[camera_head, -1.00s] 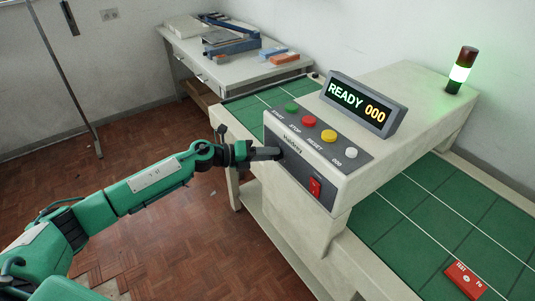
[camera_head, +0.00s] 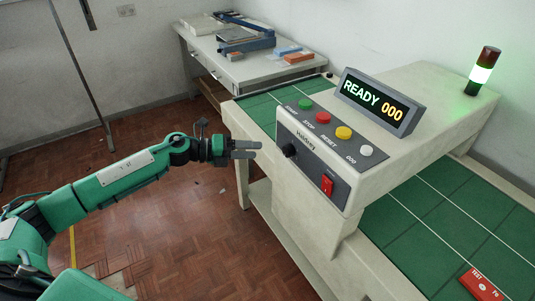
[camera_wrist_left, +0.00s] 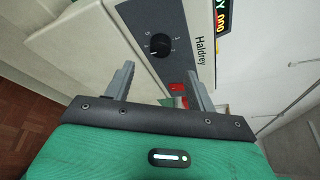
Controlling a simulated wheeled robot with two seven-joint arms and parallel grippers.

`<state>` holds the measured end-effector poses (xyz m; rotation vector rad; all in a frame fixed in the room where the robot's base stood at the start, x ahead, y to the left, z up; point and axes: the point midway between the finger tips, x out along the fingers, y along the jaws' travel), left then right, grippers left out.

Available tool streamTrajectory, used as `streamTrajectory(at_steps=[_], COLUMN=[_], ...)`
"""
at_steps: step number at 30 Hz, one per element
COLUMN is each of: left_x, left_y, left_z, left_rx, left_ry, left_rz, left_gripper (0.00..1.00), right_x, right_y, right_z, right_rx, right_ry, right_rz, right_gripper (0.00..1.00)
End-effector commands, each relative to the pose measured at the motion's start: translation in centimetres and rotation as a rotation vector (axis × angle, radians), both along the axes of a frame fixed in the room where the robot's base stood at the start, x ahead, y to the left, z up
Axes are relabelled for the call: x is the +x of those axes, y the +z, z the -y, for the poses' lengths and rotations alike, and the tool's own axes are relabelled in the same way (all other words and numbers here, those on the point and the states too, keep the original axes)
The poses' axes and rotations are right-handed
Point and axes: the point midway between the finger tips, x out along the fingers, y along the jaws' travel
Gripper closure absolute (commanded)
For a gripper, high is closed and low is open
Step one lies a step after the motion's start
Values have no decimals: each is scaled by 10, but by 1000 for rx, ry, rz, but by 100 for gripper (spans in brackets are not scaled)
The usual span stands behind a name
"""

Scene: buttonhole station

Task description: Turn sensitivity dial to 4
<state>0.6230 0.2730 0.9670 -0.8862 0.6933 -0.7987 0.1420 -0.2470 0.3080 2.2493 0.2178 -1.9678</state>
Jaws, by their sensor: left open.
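The sensitivity dial (camera_head: 289,151) is a black knob on the dark front panel of the Haldrey machine. My right gripper is not in view.
A red rocker switch (camera_head: 327,185) sits lower right on the panel. Green, red, yellow and white buttons line the top edge. The display (camera_head: 380,101) reads READY 000, and the stack light (camera_head: 482,72) glows. A red card (camera_head: 481,284) lies on the green belt (camera_head: 440,215).

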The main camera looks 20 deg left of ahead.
Motion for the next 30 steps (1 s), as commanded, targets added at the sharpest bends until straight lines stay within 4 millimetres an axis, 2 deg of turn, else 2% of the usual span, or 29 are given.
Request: streamTrajectory(at_steps=[3, 9, 27, 30], left_x=[-12, -23, -25, -21], left_y=[1, 6, 9, 4], left_z=[-19, -36, -39, -41], left_rx=[3, 1, 0, -22], left_ry=[0, 0, -1, 20], left_rz=[-1, -2, -1, -16], left_gripper=[43, 43, 43, 43], right_x=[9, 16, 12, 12], right_y=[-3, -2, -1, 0], right_z=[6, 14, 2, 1], right_rx=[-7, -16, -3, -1], right_ry=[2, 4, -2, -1], right_rz=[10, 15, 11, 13], right_gripper=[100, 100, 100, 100])
